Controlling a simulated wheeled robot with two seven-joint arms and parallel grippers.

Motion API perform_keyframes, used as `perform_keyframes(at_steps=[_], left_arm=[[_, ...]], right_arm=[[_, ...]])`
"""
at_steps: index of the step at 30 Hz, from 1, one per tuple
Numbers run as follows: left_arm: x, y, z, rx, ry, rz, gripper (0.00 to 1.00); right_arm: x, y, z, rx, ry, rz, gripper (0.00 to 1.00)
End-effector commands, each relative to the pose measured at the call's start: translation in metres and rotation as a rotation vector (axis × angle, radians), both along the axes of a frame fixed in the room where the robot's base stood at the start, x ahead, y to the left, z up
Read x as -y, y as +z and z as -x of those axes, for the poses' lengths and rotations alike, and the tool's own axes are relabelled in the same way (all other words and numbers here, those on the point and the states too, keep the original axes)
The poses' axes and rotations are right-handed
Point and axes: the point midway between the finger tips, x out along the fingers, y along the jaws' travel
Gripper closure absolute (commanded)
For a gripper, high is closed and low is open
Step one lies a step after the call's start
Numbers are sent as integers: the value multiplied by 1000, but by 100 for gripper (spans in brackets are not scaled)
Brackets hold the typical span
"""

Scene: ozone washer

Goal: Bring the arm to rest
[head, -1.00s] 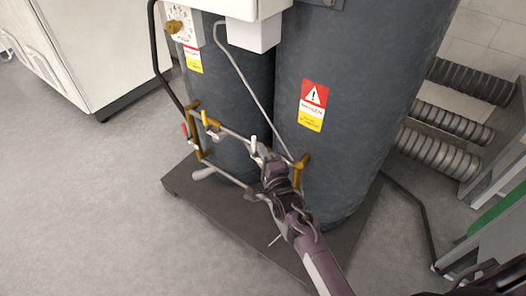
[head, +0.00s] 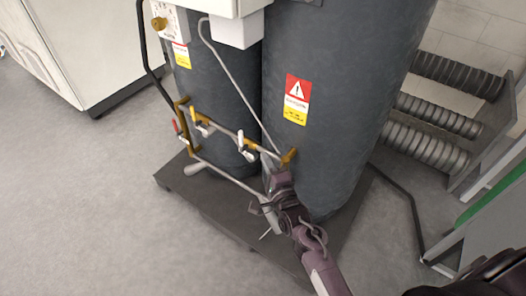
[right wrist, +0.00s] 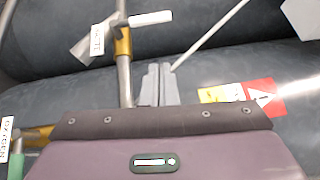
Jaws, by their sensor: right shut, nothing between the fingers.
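My right gripper (head: 267,162) is in front of the two dark grey tanks, beside the right end of the pipe frame. It is shut and empty; its closed grey fingers also show in the right wrist view (right wrist: 160,84). The brass valve with a white handle (head: 246,149) is just left of the fingers, apart from them in the right wrist view, where its brass body (right wrist: 123,42) shows. My left gripper is not in view.
The large tank (head: 335,120) stands close behind the gripper. A valve with a red handle (head: 177,127) is at the frame's left end. The dark base plate (head: 215,207) lies below. Ribbed hoses (head: 440,115) are at the right. Floor at the left is clear.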

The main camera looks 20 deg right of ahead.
Motion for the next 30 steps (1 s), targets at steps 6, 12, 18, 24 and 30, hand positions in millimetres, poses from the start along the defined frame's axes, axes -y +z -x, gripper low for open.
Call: perform_keyframes(at_steps=[6,12,18,24,30], left_arm=[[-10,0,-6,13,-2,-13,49],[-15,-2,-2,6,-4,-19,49],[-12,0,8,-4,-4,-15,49],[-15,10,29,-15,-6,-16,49],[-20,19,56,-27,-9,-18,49]], right_arm=[[3,-1,37,-2,-1,1,100],[4,0,50,0,-1,1,100],[0,-18,54,-51,9,56,100],[-20,-123,94,-333,114,397,100],[-22,-242,193,-640,375,846,100]])
